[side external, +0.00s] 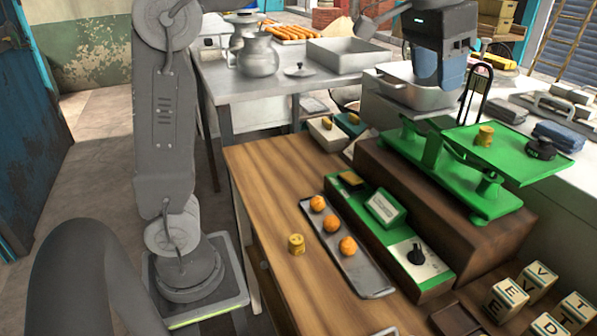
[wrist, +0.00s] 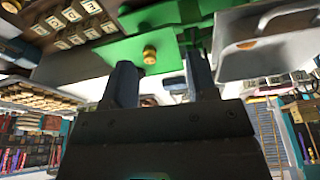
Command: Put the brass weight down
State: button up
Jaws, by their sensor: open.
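A brass weight (side external: 484,135) stands upright on the right pan of the green balance scale (side external: 455,175). The wrist view also shows this weight (wrist: 150,54) on the green pan, beyond the fingertips. A second brass weight (side external: 296,243) stands on the wooden counter beside the tray. My gripper (side external: 440,82) is above and behind the scale, up and left of the pan weight and apart from it. In the wrist view my gripper (wrist: 160,72) has its two fingers spread, with nothing held between them.
A black knob-like weight (side external: 540,149) shares the right pan. A steel pan (side external: 418,92) sits just below my gripper. A dark tray (side external: 345,250) holds three orange balls. Lettered cubes (side external: 538,281) stand at front right. The wooden counter's left part is clear.

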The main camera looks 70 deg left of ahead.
jog(key=s+a+f+t, duration=0.1)
jog(key=s+a+f, duration=0.1)
jog(key=s+f, duration=0.6)
jog(key=s+a+f+n+t, duration=0.1)
jog(key=s+a+f, duration=0.1)
jog(key=s+f, duration=0.6)
jog(key=s, duration=0.4)
jog(key=shift+s+a+f+t, duration=0.2)
jog(key=shift+a+f+t, duration=0.05)
jog(key=shift+a+t, duration=0.05)
